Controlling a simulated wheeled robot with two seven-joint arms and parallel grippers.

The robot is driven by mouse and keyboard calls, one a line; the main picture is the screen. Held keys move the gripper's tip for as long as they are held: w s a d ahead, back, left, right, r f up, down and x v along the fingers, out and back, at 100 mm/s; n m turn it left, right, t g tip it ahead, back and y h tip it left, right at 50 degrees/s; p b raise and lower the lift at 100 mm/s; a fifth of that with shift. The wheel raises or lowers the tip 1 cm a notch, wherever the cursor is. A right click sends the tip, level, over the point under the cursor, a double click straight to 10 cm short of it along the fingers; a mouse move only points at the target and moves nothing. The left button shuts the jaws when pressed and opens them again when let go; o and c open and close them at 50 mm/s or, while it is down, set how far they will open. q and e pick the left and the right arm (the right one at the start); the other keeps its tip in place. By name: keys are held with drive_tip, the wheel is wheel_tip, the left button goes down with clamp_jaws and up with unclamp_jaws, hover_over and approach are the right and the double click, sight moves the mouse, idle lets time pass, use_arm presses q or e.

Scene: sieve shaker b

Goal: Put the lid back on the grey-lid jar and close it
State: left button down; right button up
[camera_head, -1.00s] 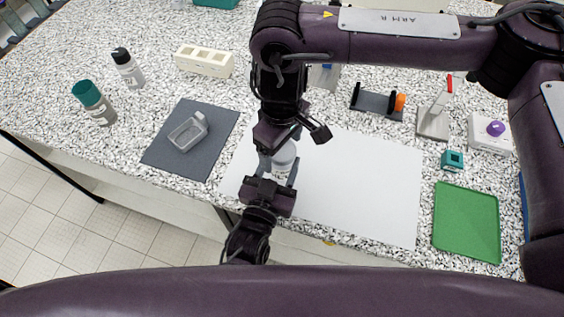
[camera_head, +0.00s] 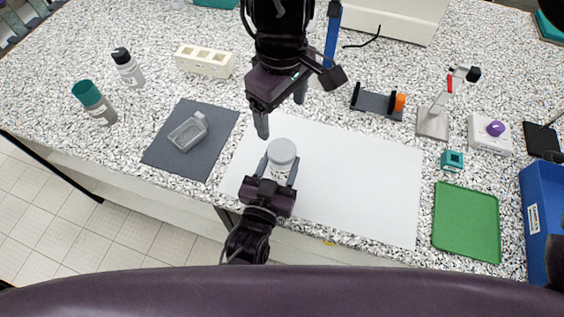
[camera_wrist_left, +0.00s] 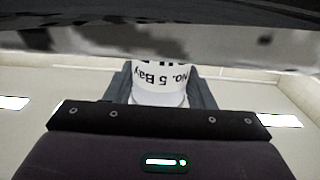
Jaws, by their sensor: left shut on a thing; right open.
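The grey-lid jar (camera_head: 280,173) stands upright near the front left part of the white mat. Its grey lid (camera_head: 282,151) sits on top of it; I cannot tell how tightly. My left gripper (camera_head: 277,168) is shut on the jar's body from the front, a finger on each side. In the left wrist view the jar's label (camera_wrist_left: 160,78) shows between the fingers, with printed text. My right gripper (camera_head: 281,113) is open and empty, above and behind the jar, its two fingers apart and clear of the lid.
The white mat (camera_head: 360,190) is otherwise bare. A green tray (camera_head: 466,222) and a blue bin (camera_head: 543,215) are at the right.

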sight(278, 170)
use_arm(q)
drive_tip(key=c, duration=0.6)
unclamp_jaws()
drive_tip(key=b+v, duration=0.2)
drive_tip(key=v, duration=0.5)
drive_tip(key=shift+f, duration=0.1)
drive_tip(key=shift+s+a, duration=0.1)
drive_tip(key=shift+s, duration=0.25)
drive_tip(key=shift+s, duration=0.1)
